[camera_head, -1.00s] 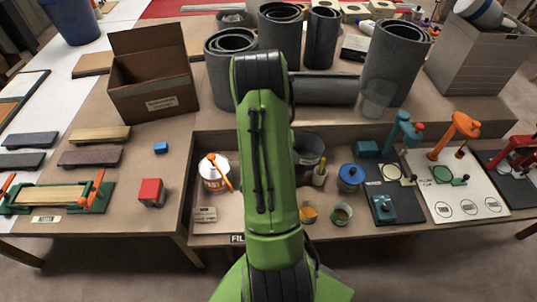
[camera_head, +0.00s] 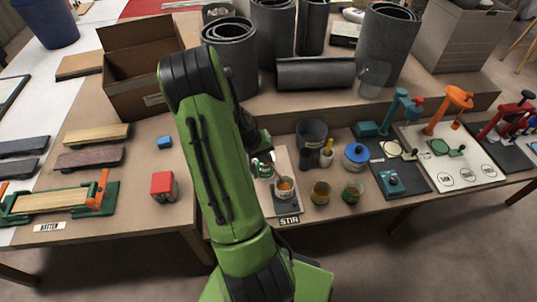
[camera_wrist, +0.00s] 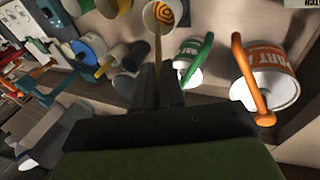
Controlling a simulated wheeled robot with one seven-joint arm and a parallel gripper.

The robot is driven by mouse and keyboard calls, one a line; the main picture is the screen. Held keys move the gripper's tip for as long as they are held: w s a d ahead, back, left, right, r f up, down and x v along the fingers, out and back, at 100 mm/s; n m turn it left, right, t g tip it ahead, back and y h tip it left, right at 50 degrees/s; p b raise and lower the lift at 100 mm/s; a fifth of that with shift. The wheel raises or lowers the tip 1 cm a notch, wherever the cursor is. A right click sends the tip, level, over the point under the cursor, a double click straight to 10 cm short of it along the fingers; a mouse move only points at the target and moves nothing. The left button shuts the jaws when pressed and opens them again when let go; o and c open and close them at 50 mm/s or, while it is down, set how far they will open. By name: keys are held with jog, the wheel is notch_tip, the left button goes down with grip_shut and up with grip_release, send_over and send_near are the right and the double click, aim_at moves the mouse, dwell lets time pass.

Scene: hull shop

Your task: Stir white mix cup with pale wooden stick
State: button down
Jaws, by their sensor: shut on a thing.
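The white mix cup (camera_head: 285,189) stands upright on a dark pad behind the STIR label, with orange mix inside. In the wrist view the white cup (camera_wrist: 149,16) is at the top edge, partly cut off, with a yellow and dark swirl in it. My gripper (camera_wrist: 158,82) is shut on the pale wooden stick (camera_wrist: 158,48). The stick points away from the fingers and its far end overlaps the cup's near rim; how deep it reaches is unclear.
An orange-labelled can (camera_wrist: 272,85) and a green-handled can (camera_wrist: 188,60) stand close on the right in the wrist view. Two small cups, one yellowish (camera_head: 320,193) and one green (camera_head: 353,191), stand right of the mix cup. A blue-lidded pot (camera_head: 355,157) is beyond them.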

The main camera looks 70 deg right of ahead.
jog(key=w+a+b+x, duration=0.1)
jog(key=b+x, duration=0.6)
jog(key=x, duration=0.2)
jog(key=shift+a+f, duration=0.35)
jog(key=shift+f, duration=0.05)
